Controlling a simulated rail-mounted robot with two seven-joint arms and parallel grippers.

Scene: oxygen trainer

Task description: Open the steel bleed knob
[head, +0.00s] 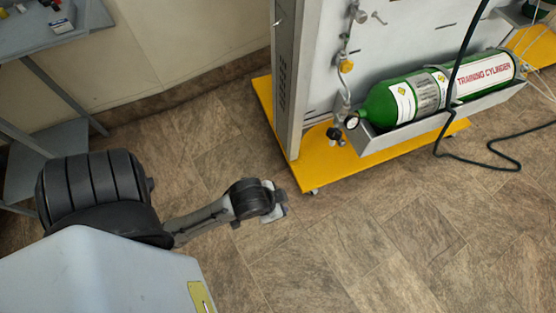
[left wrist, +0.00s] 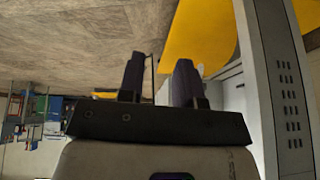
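The trainer panel (head: 400,40) stands at the upper right on a yellow base. A steel pipe with fittings runs down its left part. A small steel knob-like fitting (head: 378,17) sticks out near the top; I cannot tell for sure whether it is the bleed knob. A brass fitting (head: 346,65) and a round gauge (head: 351,121) sit lower, with a dark knob (head: 334,134) beside the gauge. My left gripper (head: 279,199) is over the floor, left of the yellow base and apart from the panel. In the left wrist view its fingers (left wrist: 158,80) are apart with nothing between them. My right gripper is out of view.
A green training cylinder (head: 440,90) lies in a grey tray. A dark hose (head: 455,80) hangs across it to the floor. The grey post (head: 296,75) edges the panel. A shelf (head: 45,40) stands at the far left. The floor in front is clear.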

